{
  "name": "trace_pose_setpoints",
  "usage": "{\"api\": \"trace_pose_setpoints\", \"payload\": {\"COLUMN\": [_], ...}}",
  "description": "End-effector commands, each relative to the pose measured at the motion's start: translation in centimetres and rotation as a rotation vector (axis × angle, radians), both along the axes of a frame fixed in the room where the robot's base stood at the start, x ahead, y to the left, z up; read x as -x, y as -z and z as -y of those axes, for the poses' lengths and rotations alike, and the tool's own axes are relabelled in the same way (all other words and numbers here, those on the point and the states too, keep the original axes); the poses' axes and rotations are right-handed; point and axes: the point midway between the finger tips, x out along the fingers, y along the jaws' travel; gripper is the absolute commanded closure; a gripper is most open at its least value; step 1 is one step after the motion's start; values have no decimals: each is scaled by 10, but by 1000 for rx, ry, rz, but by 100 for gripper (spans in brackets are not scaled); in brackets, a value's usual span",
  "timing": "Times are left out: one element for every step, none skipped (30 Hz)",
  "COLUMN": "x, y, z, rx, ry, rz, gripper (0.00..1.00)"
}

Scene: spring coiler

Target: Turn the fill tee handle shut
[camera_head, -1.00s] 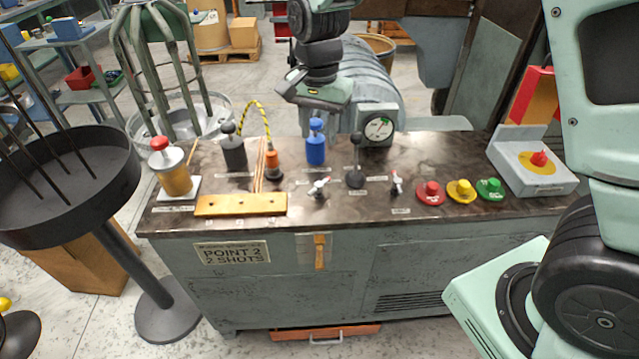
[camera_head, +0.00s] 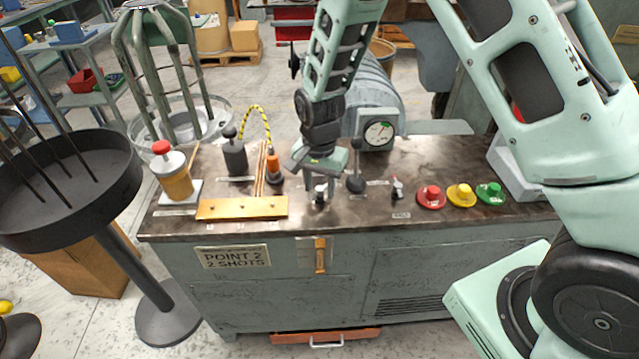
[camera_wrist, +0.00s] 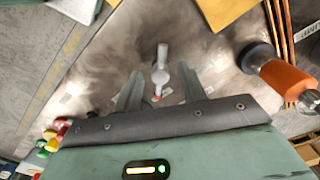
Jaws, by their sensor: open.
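Two small metal tee handles stand on the dark bench top; their labels are too small to read. The left tee handle (camera_head: 320,197) is under my gripper (camera_head: 320,184), partly hidden by its fingers. The right tee handle (camera_head: 396,187) stands free. In the wrist view, a grey tee handle with a red tip (camera_wrist: 161,65) shows between the two spread fingers of my gripper (camera_wrist: 160,72). The fingers are open, one on each side of the handle, with visible gaps. I cannot tell how far down the fingers reach around it.
A black ball-topped lever (camera_head: 355,181) stands close right of my gripper. An orange-capped part (camera_head: 274,170) and a brass bar (camera_head: 242,207) are to its left. Red (camera_head: 431,196), yellow (camera_head: 461,194) and green (camera_head: 490,192) buttons lie to the right. A gauge (camera_head: 378,132) is behind.

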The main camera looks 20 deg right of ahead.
Motion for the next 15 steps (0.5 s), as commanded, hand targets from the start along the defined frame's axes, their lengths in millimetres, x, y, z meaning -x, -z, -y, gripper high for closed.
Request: {"api": "trace_pose_setpoints", "payload": {"x": [0,0,0,0,0,0,0,0,0,0,0,0,0,0,0], "y": [0,0,0,0,0,0,0,0,0,0,0,0,0,0,0], "z": [0,0,0,0,0,0,0,0,0,0,0,0,0,0,0], "rx": [0,0,0,0,0,0,0,0,0,0,0,0,0,0,0], "ry": [0,0,0,0,0,0,0,0,0,0,0,0,-1,-2,-5], "rz": [0,0,0,0,0,0,0,0,0,0,0,0,0,0,0], "gripper": [59,59,59,59,67,79,87,95,100,100,100,100,100,100,100]}}
